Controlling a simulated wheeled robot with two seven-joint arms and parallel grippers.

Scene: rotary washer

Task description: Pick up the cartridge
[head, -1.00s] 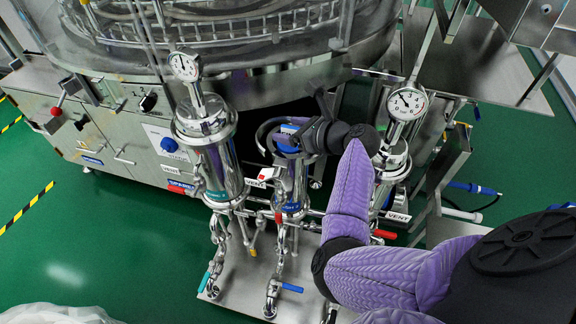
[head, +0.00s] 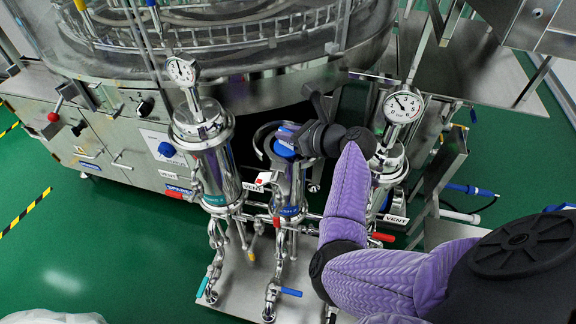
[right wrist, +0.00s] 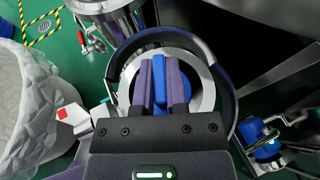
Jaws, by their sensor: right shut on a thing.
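The cartridge (right wrist: 158,85) shows as a blue top in the open mouth of the middle steel housing (head: 291,185). Its blue part also shows in the head view (head: 284,147). Its lower part is hidden inside the housing. My right gripper (right wrist: 159,68) is above the housing, with its two purple-padded fingers shut on a raised blue piece of the cartridge top. In the head view the dark right gripper (head: 290,138) reaches the housing mouth from the right. My left gripper is in neither current view.
Closed steel housings with pressure gauges stand at the left (head: 205,130) and right (head: 390,160) of the middle one. A curved clamp ring (right wrist: 228,95) arches around the mouth. The big round washer (head: 240,60) is behind. Open green floor (head: 100,240) lies left.

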